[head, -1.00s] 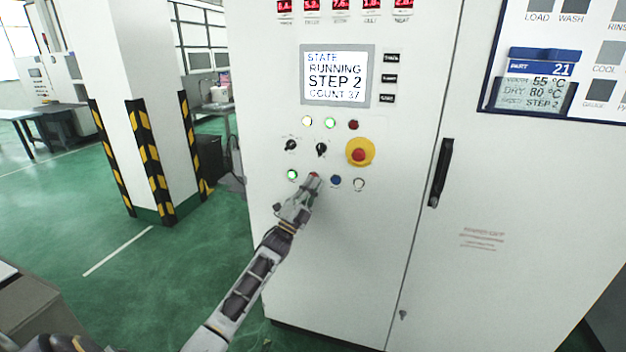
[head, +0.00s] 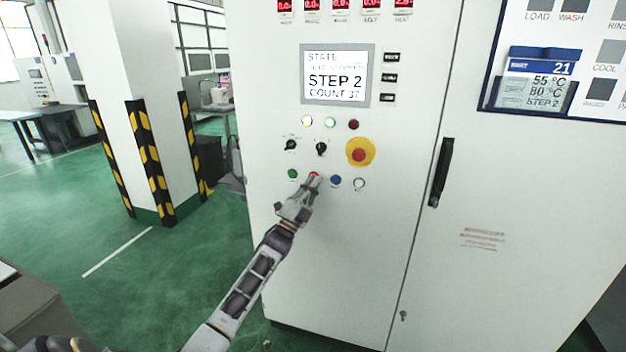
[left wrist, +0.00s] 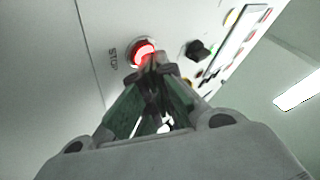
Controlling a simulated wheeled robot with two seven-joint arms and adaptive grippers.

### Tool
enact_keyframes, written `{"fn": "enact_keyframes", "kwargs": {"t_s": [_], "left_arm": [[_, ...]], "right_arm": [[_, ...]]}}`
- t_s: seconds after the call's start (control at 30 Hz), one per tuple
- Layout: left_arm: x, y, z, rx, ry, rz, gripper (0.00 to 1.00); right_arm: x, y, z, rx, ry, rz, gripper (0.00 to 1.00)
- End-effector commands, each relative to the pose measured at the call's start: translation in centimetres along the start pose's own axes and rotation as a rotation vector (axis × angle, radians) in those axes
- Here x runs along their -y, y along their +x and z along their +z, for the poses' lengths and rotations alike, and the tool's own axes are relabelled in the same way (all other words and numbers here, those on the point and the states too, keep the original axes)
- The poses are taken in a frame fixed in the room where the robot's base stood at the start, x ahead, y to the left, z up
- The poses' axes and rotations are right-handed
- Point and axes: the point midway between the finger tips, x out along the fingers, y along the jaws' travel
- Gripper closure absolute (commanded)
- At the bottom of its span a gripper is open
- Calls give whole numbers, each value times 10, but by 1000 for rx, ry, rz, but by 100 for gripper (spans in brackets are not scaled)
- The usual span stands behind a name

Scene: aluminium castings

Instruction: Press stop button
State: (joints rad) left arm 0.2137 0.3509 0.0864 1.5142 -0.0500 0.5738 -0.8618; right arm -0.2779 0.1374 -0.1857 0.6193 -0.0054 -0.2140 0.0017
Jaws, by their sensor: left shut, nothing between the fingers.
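The red stop button (head: 314,175) is in the lower button row of the white cabinet, between a green button (head: 292,174) and a blue button (head: 336,181). In the left wrist view the stop button (left wrist: 143,50) glows red beside the word STOP. My left gripper (head: 311,182) is shut and empty. In the left wrist view its fingertips (left wrist: 151,63) are at the button's edge and cover part of it; they look in contact. My right gripper is not in view.
A yellow-based red emergency button (head: 360,153) sits up and right of the gripper. Two black selector knobs are above the row. The screen (head: 337,76) reads STEP 2, COUNT 37; its second line is faint. A black door handle (head: 440,172) is to the right.

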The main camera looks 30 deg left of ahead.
Motion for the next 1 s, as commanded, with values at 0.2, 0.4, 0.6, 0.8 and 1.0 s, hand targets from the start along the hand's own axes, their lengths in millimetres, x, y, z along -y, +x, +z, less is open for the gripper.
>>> {"fn": "enact_keyframes", "kwargs": {"t_s": [0.2,0.4,0.6,0.8,1.0], "left_arm": [[0,1,0,0,0,0,100],[0,0,0,1,0,0,100],[4,-3,-3,0,0,-1,100],[7,-9,-6,0,-1,0,100],[9,-11,-8,0,0,-1,100]], "right_arm": [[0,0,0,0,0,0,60],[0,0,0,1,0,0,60],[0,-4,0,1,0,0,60],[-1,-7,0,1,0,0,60],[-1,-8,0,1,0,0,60]]}}
